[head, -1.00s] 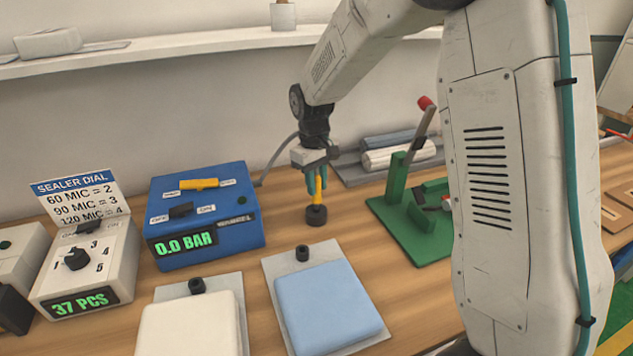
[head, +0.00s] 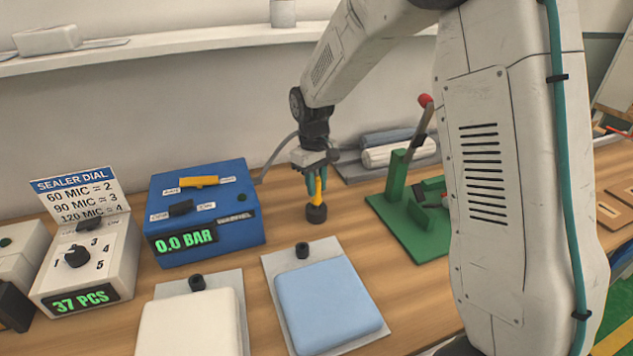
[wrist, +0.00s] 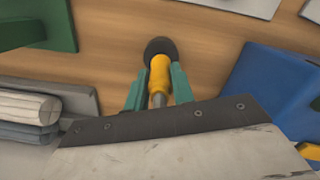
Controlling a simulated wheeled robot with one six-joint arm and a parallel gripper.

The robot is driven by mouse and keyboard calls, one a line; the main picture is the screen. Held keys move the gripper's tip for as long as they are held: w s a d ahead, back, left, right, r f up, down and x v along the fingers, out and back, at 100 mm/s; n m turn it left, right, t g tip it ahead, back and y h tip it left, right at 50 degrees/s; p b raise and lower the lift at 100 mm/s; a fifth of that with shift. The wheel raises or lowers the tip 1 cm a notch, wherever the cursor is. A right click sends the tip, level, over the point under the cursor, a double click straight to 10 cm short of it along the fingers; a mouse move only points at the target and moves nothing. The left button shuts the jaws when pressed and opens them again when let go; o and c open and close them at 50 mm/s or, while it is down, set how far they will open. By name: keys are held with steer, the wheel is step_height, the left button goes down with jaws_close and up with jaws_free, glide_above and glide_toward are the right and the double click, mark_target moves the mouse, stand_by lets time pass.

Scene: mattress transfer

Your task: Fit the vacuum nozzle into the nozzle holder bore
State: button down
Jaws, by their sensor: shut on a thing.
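The yellow vacuum nozzle (head: 318,188) stands about upright in my gripper (head: 316,181), which is shut on it with green fingers. The nozzle also shows between the fingers in the wrist view (wrist: 160,75). A round black piece (head: 316,213), which looks like the nozzle holder, is at the nozzle's lower end, at or just above the wooden table. It also shows in the wrist view (wrist: 160,48). The nozzle meets or overlaps this piece in both views. The bore is hidden, and I cannot tell how deep the nozzle sits or whether the black piece is fixed to it.
A blue pump box (head: 205,215) reading 0.0 BAR stands to the left. A green press (head: 425,235) with a red-knobbed lever stands to the right. Pale and blue bagged mattresses (head: 328,305) with black ports lie in front. Rolls (head: 398,153) lie behind.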

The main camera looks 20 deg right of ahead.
steer(key=shift+f, duration=0.9)
steer(key=c, duration=1.1)
jaws_free()
steer(key=r, duration=0.7)
steer(key=shift+w+a+r, duration=0.15)
steer(key=shift+w+r, duration=0.1)
steer(key=shift+r, duration=0.1)
steer(key=s+d+r+m, duration=0.1)
steer(key=s+r, duration=0.2)
steer(key=s, duration=0.8)
steer(key=s+d+r+m+t, duration=0.1)
steer(key=s+r, duration=0.3)
steer(key=s, duration=0.8)
steer(key=s+d+r+m+t, duration=0.1)
steer(key=s+r+m, duration=0.1)
steer(key=s, duration=0.9)
steer(key=shift+s+d+r, duration=0.15)
steer(key=shift+s+r, duration=0.05)
steer(key=shift+r, duration=0.45)
